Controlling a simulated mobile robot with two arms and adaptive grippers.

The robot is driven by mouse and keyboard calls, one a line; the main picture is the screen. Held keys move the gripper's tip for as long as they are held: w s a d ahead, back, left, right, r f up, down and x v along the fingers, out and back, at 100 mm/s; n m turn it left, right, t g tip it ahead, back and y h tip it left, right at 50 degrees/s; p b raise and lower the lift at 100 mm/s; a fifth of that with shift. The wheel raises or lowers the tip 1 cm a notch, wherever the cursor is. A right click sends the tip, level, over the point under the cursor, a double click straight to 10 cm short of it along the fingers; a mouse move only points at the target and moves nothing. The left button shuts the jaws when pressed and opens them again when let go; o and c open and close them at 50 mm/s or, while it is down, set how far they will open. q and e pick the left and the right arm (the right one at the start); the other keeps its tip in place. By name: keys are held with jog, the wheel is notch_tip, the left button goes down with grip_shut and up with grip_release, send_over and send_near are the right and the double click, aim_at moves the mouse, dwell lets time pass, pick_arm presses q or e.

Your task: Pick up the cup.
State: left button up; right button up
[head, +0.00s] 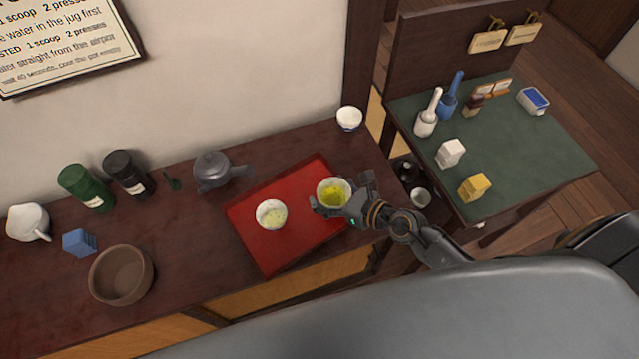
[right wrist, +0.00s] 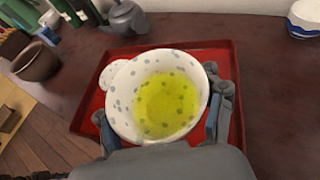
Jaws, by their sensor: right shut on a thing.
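A white cup (head: 334,192) holding yellow-green liquid is over the right part of the red tray (head: 275,257). My right gripper (head: 331,206) is shut on this cup, with a finger on either side. In the right wrist view the cup (right wrist: 122,112) is speckled with grey dots and fills the middle, between the two fingers (right wrist: 160,125). I cannot tell whether its base touches the tray. A second cup (head: 271,214) with pale contents stands on the tray to the left; the held cup partly hides it in the right wrist view. My left gripper is not in view.
A grey teapot (head: 211,172) stands just behind the tray's left end. A white bowl (head: 349,118) is at the back right of the counter. A brown bowl (head: 121,274), blue box (head: 79,243) and canisters (head: 86,188) stand left. A green-topped table (head: 545,150) with several items is right.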

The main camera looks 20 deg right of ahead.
jog(key=s+d+r, duration=0.1)
jog(key=s+r, duration=0.2)
jog(key=s, duration=0.3)
jog(key=shift+s, duration=0.2)
jog(key=shift+s+d, duration=0.1)
dwell(1.5)
